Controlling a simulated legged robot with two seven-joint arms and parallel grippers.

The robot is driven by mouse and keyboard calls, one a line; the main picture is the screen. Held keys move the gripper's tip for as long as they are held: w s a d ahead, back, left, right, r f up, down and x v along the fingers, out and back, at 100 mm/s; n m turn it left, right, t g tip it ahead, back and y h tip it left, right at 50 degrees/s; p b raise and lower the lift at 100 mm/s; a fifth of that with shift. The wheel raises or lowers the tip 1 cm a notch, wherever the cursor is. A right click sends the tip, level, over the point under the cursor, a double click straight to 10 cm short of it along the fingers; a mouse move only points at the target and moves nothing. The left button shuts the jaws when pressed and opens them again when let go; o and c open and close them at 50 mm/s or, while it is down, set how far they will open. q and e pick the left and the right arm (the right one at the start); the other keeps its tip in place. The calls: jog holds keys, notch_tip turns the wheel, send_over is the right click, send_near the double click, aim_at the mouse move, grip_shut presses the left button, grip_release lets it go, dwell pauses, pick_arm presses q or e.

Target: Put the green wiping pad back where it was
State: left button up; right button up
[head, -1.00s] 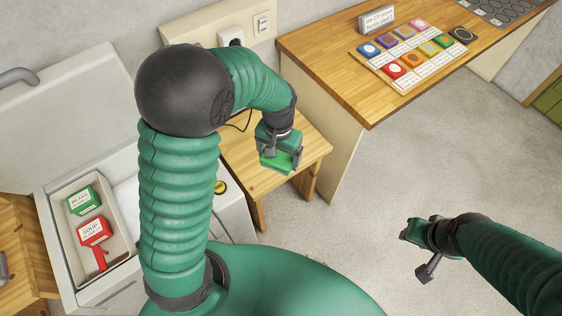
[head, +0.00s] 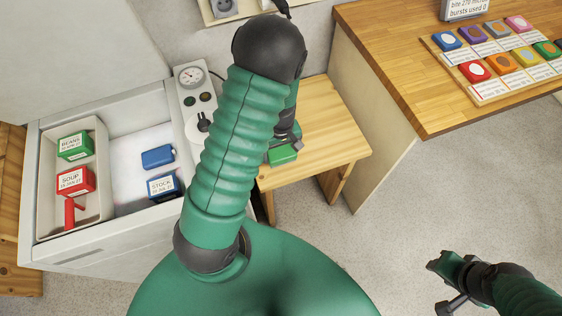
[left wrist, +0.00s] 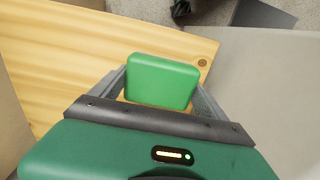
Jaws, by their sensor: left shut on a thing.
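The green wiping pad (head: 283,155) is in my left gripper (head: 284,147), over the small wooden table (head: 325,125). In the left wrist view the pad (left wrist: 161,80) sits between the two fingers of my left gripper (left wrist: 160,92), with the wooden tabletop (left wrist: 75,65) behind it. I cannot tell whether the pad touches the tabletop. My left arm hides part of the table and part of the gripper in the head view. My right gripper (head: 442,284) is open and empty over the floor at the lower right.
An open white chest (head: 110,212) at left holds a tray (head: 48,212) with green and red packs, and blue packs (head: 158,157) beside it. A gauge panel (head: 191,76) stands near my left arm. A wooden bench (head: 380,60) at right bears a board of coloured pads (head: 505,87).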

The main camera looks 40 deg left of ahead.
aim_at(280, 159)
pick_arm(q)
jog(key=f, duration=0.2)
jog(key=f+b, duration=0.1)
jog(key=f, duration=0.1)
jog(key=shift+s, duration=0.25)
jog(key=shift+w+a+f, duration=0.1)
jog(key=shift+f, duration=0.15)
jog(key=shift+c, duration=0.6)
jog(key=shift+f, duration=0.1)
jog(key=o, duration=1.2)
jog(key=shift+c, duration=0.2)
